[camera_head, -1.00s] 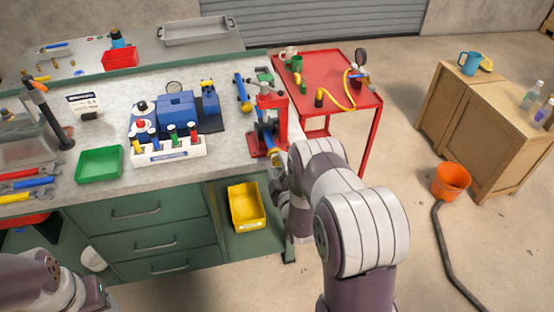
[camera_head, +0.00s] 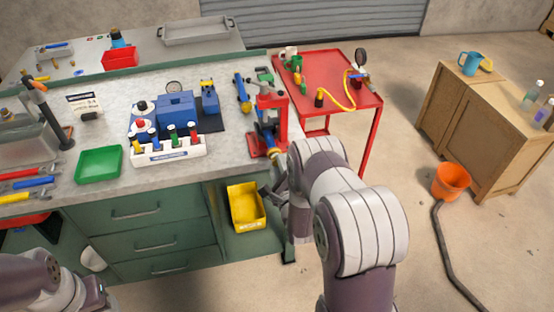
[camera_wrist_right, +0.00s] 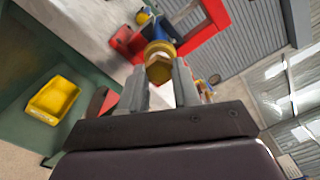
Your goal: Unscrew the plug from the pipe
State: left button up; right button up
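A blue pipe (camera_head: 266,133) is clamped in the red vise (camera_head: 268,104) at the right front corner of the workbench. Its brass hex plug (camera_wrist_right: 160,70) faces me in the right wrist view; in the head view the plug (camera_head: 274,154) is small, at the pipe's near end. My right gripper (camera_wrist_right: 160,84) is open, its two fingers apart, one to each side of the plug's line. The plug appears at or just beyond the fingertips; I cannot tell the exact depth. My right gripper (camera_head: 272,187) is partly hidden by its own arm.
A yellow bin (camera_head: 246,208) sits on the shelf below the vise. A green tray (camera_head: 99,165) and a rack of colored tools (camera_head: 168,152) stand on the bench. A red cart (camera_head: 338,75) is right of the vise. An orange bucket (camera_head: 451,181) stands on the floor.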

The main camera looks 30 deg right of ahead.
grip_shut()
jog(key=s+a+n+p, duration=0.1)
jog(key=s+n, duration=0.4)
jog(key=s, duration=0.1)
jog(key=shift+a+p, duration=0.2)
jog(key=shift+p, duration=0.1)
jog(key=shift+w, duration=0.1)
